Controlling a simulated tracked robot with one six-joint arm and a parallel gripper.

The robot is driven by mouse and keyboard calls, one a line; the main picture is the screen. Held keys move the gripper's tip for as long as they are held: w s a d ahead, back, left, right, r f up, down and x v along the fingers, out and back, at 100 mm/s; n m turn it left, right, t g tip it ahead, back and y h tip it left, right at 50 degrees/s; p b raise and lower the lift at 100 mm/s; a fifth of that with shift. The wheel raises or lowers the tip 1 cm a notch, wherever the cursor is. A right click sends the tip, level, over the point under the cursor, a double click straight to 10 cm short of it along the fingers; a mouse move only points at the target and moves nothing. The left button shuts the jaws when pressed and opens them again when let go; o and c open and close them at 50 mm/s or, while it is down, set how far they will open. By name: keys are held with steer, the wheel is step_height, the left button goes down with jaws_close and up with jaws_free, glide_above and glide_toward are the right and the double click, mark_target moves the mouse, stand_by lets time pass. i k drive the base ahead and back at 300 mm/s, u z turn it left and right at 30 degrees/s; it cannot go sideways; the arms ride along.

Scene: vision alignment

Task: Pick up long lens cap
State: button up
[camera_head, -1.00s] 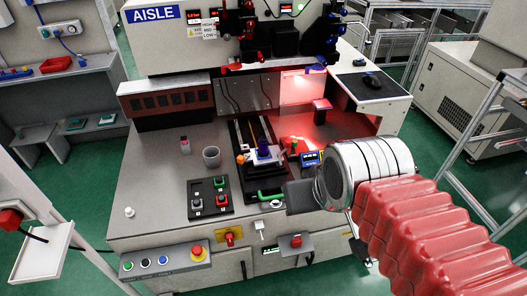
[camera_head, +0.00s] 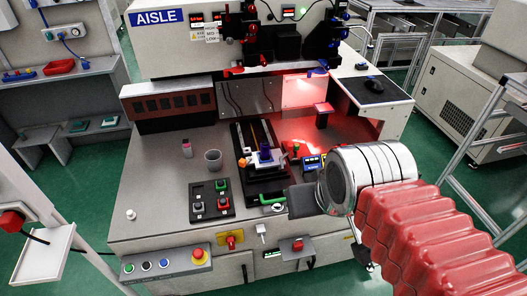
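I cannot tell for certain which thing is the long lens cap. A small dark blue upright piece (camera_head: 265,153) stands on the white plate of the black stage in the middle of the bench. A small white knob-like piece (camera_head: 131,214) stands alone at the bench's left front. My gripper (camera_head: 301,201), dark and seen from behind, is over the bench's front edge, right of the green handle. My wrist partly blocks the view of it. Its fingers are too unclear to tell open from shut, and I see nothing held.
Red-lit parts and a small display (camera_head: 312,163) are close to my wrist. The bench's left front is mostly clear.

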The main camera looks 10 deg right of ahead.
mark_target(131, 215)
steer(key=u, duration=1.05)
